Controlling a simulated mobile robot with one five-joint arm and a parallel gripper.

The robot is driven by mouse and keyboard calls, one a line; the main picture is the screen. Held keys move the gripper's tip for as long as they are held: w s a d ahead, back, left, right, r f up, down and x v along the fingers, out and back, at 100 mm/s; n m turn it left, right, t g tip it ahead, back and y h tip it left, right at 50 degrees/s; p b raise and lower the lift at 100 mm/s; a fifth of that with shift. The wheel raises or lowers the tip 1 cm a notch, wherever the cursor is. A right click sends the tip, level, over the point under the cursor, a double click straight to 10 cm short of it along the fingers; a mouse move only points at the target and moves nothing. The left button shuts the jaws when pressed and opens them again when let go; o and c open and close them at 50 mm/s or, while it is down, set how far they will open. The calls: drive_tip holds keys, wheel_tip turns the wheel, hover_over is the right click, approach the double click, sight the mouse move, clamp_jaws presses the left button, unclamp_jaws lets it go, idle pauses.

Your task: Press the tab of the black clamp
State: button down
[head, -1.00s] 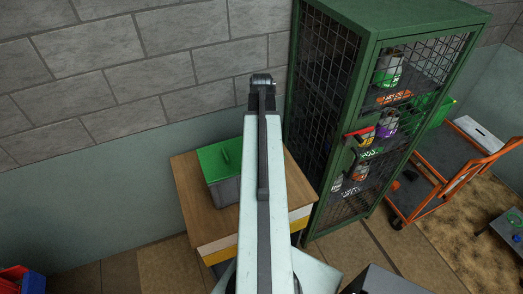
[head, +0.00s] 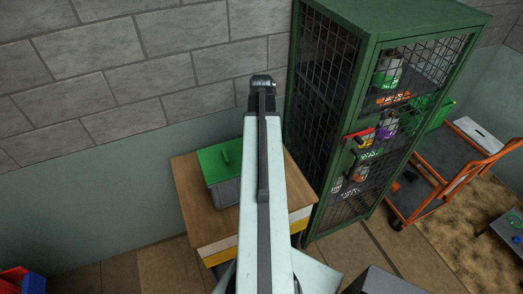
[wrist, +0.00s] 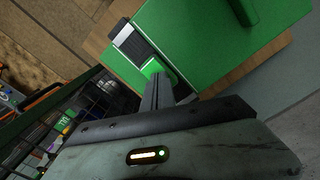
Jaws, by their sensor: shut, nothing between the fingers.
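A grey box (head: 227,192) with a green lid (head: 214,162) stands on a small wooden-topped table (head: 190,195). In the wrist view the green lid (wrist: 205,45) fills the upper middle. A dark grey, ribbed part of the box (wrist: 138,46) shows beside the lid's left edge. I cannot pick out the black clamp for certain in either view. My gripper (wrist: 157,78) is shut and empty. Its tips overlap a small bright green piece (wrist: 153,67) at the lid's edge; I cannot tell whether they touch. In the head view my arm hides the fingers and part of the box.
A green mesh cabinet (head: 330,110) holding several bottles stands close to the right of the table. An orange cart (head: 440,180) is farther right. A block wall (head: 110,75) rises behind. Red and blue bins (head: 22,282) lie at lower left. Floor left of the table is clear.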

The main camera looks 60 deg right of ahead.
wheel_tip(320, 180, up, 9)
drive_tip(key=p, duration=0.8)
drive_tip(key=shift+f, duration=0.2)
drive_tip(key=w+a+f+b, duration=0.2)
drive_tip(key=w, duration=0.1)
drive_tip(key=w+a+f+n+b, duration=0.1)
drive_tip(key=w+a+f+b, duration=0.1)
drive_tip(key=w+a, duration=0.1)
drive_tip(key=w+a+f+n+b, duration=0.1)
drive_tip(key=w+a+f+b, duration=0.1)
drive_tip(key=w+a, duration=0.1)
drive_tip(key=shift+w+f+b, duration=0.3)
drive_tip(key=shift+w, duration=0.1)
drive_tip(key=w+a+f+n+b, duration=0.2)
drive_tip(key=w+a+f+b, duration=0.25)
drive_tip(key=a, duration=0.55)
drive_tip(key=w+a+f+n+b, duration=0.3)
drive_tip(key=w+a+f+b, duration=0.15)
drive_tip(key=a, duration=0.55)
drive_tip(key=w+a+f+n+b, duration=0.2)
drive_tip(key=w+a+f+b, duration=0.25)
drive_tip(key=a, duration=0.45)
drive_tip(key=s+a+f+n+b, duration=0.1)
drive_tip(key=a+n, duration=0.1)
drive_tip(key=a, duration=0.5)
drive_tip(key=a+f+n+b, duration=0.2)
drive_tip(key=a, duration=0.4)
drive_tip(key=shift+s+a+f+b, duration=0.3)
drive_tip(key=shift+s+a, duration=0.05)
drive_tip(key=shift+a, duration=0.05)
